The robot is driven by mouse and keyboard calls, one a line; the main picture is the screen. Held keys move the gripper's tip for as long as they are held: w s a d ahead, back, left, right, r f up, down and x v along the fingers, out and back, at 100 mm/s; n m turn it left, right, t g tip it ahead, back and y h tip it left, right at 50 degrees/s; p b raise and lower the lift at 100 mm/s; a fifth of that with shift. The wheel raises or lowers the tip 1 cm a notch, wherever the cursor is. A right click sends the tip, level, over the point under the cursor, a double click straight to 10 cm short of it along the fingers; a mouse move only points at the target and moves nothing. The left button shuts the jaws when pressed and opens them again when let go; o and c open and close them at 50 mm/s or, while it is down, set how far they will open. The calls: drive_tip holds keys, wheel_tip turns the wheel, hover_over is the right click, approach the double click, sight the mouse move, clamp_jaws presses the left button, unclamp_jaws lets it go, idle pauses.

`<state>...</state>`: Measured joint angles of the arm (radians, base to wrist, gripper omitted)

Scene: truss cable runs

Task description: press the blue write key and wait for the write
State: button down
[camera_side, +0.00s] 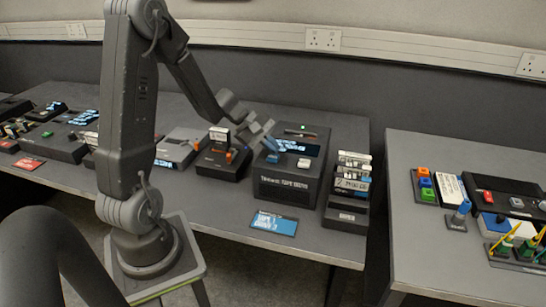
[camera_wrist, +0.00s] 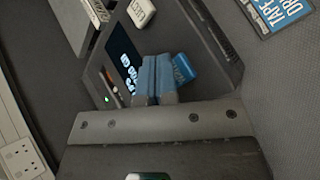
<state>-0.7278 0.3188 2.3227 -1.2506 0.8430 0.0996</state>
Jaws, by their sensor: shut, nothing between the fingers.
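The blue write key (camera_side: 272,158) is on the top face of a dark tape writer box (camera_side: 285,187). In the wrist view the blue key (camera_wrist: 184,69) lies just right of the fingertips, partly hidden by them. My gripper (camera_side: 269,141) is shut and empty, reaching down from the left over the key; it also shows in the wrist view (camera_wrist: 156,62). I cannot tell whether the fingertips touch the key. The box's lit display (camera_side: 306,148) shows blue-white text too small to read. A white key (camera_side: 304,162) sits right of the blue one.
A rack of cartridges (camera_side: 352,185) stands close right of the box. A dark device with orange parts (camera_side: 222,160) stands left. A blue card (camera_side: 273,223) lies in front on the table. A second table (camera_side: 430,230) at right holds coloured blocks and tools.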

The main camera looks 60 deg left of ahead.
sight(272, 158)
drive_tip(key=shift+f, duration=0.3)
drive_tip(key=shift+f, duration=0.55)
idle(0.6)
drive_tip(key=shift+r, duration=0.95)
drive_tip(key=shift+r, duration=2.55)
